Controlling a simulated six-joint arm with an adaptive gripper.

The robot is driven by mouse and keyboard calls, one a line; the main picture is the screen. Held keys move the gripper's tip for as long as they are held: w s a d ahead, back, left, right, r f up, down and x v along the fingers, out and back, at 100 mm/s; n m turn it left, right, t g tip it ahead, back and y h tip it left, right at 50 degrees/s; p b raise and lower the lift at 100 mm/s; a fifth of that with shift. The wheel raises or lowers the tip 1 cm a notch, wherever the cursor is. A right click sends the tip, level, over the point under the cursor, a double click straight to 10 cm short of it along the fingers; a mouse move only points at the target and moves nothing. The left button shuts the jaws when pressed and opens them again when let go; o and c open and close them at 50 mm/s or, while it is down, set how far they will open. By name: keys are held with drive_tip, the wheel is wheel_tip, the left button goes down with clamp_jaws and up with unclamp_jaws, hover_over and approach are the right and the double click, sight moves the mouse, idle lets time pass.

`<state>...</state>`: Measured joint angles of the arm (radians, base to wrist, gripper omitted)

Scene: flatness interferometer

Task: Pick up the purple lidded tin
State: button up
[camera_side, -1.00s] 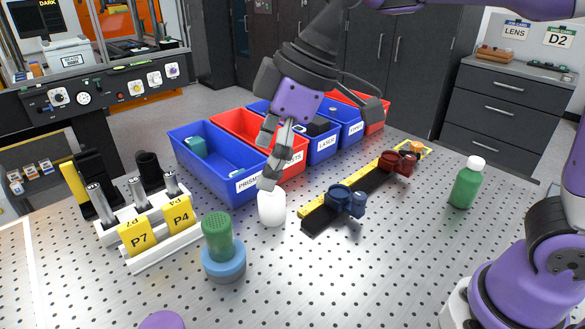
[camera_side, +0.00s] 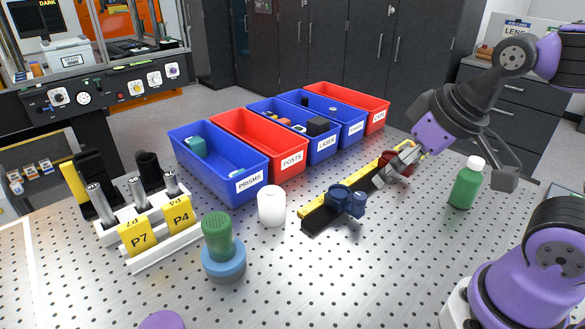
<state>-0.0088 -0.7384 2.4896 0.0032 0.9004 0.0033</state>
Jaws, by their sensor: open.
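A purple round top (camera_side: 162,320), which looks like the lid of the purple tin, shows at the bottom edge of the side view; the rest of it is cut off by the frame. My gripper (camera_side: 443,178) is at the right, over the far end of the rail and between the red holder and the green bottle in the picture. Its fingers are spread wide and hold nothing. It is well apart from the purple top, far to the right of and behind it.
A blue-based green object (camera_side: 223,262), white cylinder (camera_side: 271,206) and P7/P4 rack (camera_side: 160,232) stand at left. The rail (camera_side: 320,212) carries a blue holder (camera_side: 345,200) and red holder (camera_side: 398,162). A green bottle (camera_side: 466,183) stands right. The front middle perforated table (camera_side: 350,280) is clear.

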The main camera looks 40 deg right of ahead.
drive_tip(key=w+a+r+n, duration=0.2)
drive_tip(key=w+a, duration=0.4)
drive_tip(key=a, duration=0.1)
drive_tip(key=n+g+y, duration=0.1)
drive_tip(key=n+g, duration=0.2)
approach(156, 321)
drive_tip(key=f, duration=0.1)
drive_tip(key=s+f, duration=0.1)
drive_tip(key=f, duration=0.2)
drive_tip(key=shift+s+a+f, duration=0.2)
drive_tip(key=shift+a, duration=0.2)
drive_tip(key=x, duration=0.5)
drive_tip(key=shift+w+f, duration=0.35)
drive_tip(key=c, duration=1)
